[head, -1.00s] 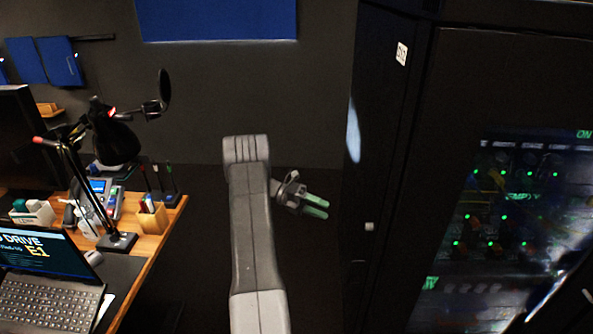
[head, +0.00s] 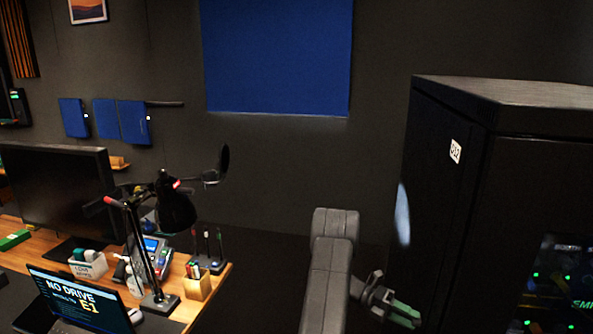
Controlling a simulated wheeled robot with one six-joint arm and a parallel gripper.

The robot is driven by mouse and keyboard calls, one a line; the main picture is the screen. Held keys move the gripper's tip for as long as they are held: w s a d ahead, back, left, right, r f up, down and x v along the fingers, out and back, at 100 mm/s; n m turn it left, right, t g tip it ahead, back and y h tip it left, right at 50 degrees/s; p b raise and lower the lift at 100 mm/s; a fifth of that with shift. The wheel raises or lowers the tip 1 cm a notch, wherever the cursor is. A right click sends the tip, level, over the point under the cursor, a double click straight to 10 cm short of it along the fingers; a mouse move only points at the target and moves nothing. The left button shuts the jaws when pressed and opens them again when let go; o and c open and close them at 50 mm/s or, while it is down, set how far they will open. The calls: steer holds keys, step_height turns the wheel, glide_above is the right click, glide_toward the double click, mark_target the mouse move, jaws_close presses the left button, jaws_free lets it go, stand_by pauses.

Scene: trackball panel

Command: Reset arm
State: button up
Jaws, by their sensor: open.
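My gripper (head: 405,314) is at the lower right of the head view, at the end of my grey arm (head: 330,270). Its greenish fingers point right and slightly down, and they look apart. Nothing shows between them. The gripper is in front of the dark cabinet's left side, and I cannot tell the gap between them.
A black cabinet (head: 452,200) with green lights stands at the right. A wooden desk (head: 215,287) at the left holds a laptop (head: 75,303), a monitor (head: 60,195) and a black lamp (head: 176,208). A blue panel (head: 280,55) hangs on the wall.

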steer(key=shift+w+a, duration=0.1)
steer(key=b+v, duration=0.4)
steer(key=v, duration=0.9)
steer(key=shift+s+d+f+m+t+y+b, duration=0.1)
steer(key=shift+s+d+m+t+b, duration=0.3)
steer(key=shift+s+d+m+t, duration=1.3)
steer(key=shift+s+d+m+t+y+b, duration=0.1)
steer(key=shift+s+d+m+t+b, duration=0.3)
steer(key=shift+s+d+m+t, duration=1.25)
steer(key=shift+s+d+f+m+t+y+b, duration=0.1)
steer(key=shift+s+d+m+t+b, duration=0.55)
steer(key=shift+d+m, duration=1.85)
steer(key=shift+s+a+m, duration=0.4)
steer(key=shift+a+m, duration=0.15)
steer(key=shift+a, duration=0.05)
steer(key=shift+a+r, duration=0.15)
